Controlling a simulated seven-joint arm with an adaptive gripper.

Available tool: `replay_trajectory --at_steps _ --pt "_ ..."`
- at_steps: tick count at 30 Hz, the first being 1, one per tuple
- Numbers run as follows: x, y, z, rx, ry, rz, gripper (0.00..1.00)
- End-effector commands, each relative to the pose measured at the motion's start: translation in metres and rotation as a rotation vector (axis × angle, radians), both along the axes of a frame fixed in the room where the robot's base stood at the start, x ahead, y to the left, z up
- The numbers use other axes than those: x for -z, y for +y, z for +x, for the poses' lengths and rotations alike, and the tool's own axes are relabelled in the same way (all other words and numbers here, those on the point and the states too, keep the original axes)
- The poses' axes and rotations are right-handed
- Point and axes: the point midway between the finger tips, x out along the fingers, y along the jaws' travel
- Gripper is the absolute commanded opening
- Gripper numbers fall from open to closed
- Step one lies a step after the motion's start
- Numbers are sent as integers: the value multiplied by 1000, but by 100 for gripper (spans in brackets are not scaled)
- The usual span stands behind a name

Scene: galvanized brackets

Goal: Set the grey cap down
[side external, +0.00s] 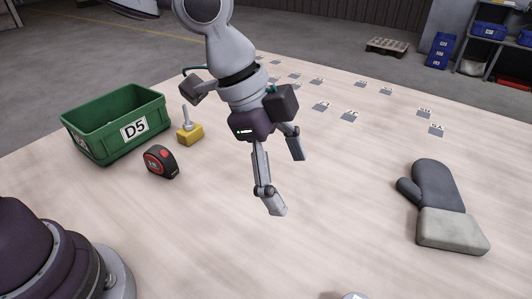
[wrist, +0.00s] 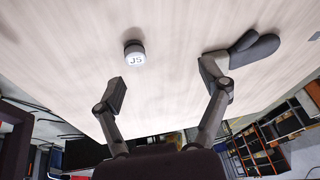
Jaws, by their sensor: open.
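A small round cap (wrist: 134,54) with a pale top marked "JS" and a dark grey side stands on the wooden table in the wrist view. It appears to be the grey cap. In the side view only the pale top of a small round thing (side external: 353,296) shows at the bottom edge, probably the same cap; the rest is cut off. My gripper (side external: 284,177) is open and empty above the middle of the table. In the wrist view my gripper (wrist: 167,90) has its fingers wide apart, and the cap lies beyond the left fingertip, apart from it.
A green crate (side external: 85,137) marked "D5", a yellow block with an upright pin (side external: 189,133) and a tape measure (side external: 160,162) are at left. A grey mitten (side external: 440,205) lies at right. Several small label cards (side external: 351,115) lie at the back. The table between is clear.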

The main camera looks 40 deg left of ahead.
Motion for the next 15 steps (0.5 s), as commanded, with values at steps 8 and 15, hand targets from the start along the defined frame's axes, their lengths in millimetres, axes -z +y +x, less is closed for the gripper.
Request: replay_trajectory --at_steps 8,15 --pt "-44 157 -47 -963 -23 -94 75" --pt "-35 195 -80 -1307 -28 -165 75"
